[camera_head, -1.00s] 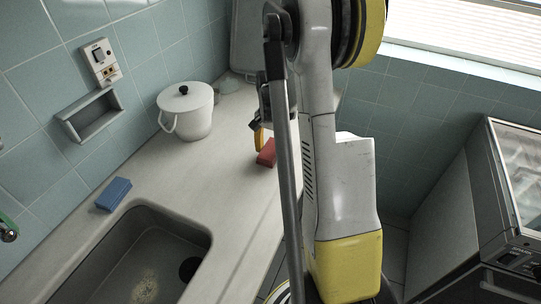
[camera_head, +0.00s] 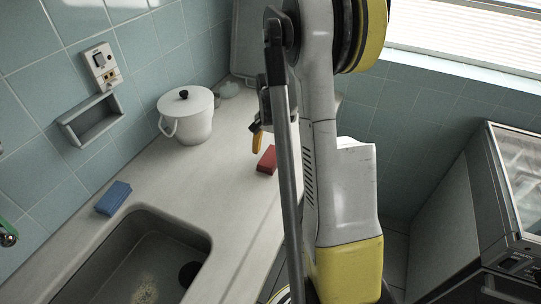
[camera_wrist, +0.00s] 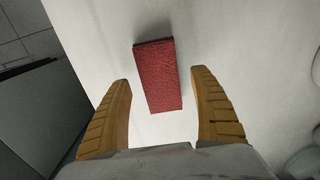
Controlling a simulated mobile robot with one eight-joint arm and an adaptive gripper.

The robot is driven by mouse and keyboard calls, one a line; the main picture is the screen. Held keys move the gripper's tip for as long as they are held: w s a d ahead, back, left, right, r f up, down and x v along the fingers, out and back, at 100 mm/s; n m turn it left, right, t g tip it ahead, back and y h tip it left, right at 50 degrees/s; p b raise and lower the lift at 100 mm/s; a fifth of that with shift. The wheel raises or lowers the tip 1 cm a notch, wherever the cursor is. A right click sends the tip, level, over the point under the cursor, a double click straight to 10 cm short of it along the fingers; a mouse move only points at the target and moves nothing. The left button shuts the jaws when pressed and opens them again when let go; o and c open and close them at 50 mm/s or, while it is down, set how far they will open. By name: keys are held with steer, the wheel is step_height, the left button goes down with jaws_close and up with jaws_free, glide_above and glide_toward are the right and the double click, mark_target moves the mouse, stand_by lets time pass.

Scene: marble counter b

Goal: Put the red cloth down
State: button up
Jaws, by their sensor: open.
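The red cloth (camera_head: 267,159) is a small red block-like piece lying on the pale counter, left of my arm in the head view. In the wrist view the red cloth (camera_wrist: 159,76) lies flat, with its near end between and just beyond my fingertips. My gripper (camera_wrist: 160,88) is open, with one yellow finger on each side and a clear gap to the cloth. In the head view my gripper (camera_head: 256,140) shows partly behind my arm, a little above and left of the cloth; only one yellow finger is clear.
A blue sponge-like block (camera_head: 113,198) lies by the sink (camera_head: 135,255) at the left. A white lidded pot (camera_head: 187,115) stands against the tiled wall. The counter (camera_head: 220,160) between pot and cloth is clear. An oven-like appliance (camera_head: 490,215) stands at the right.

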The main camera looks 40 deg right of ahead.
mark_target(270, 157)
step_height(270, 157, up, 10)
steer(key=r+p, duration=0.1)
steer(key=p, duration=0.2)
steer(key=s+a+r+n+t+h, duration=0.1)
steer(key=a+r+n, duration=0.2)
steer(key=a+r, duration=0.35)
steer(key=s+a+r+n+t, duration=0.2)
steer(key=a+r+n, duration=0.1)
steer(key=a, duration=0.6)
steer(key=s+a+n+t, duration=0.2)
steer(key=s+a+n, duration=0.1)
steer(key=a, duration=0.4)
steer(key=s+a+r+n+t+y, duration=0.1)
steer(key=s+a+n+t, duration=0.1)
steer(key=s+a+n, duration=0.2)
steer(key=s+a, duration=0.1)
steer(key=a, duration=0.1)
steer(key=shift+s+a+r+n, duration=0.15)
steer(key=shift+s+a+n, duration=0.15)
steer(key=shift+s+a, duration=0.05)
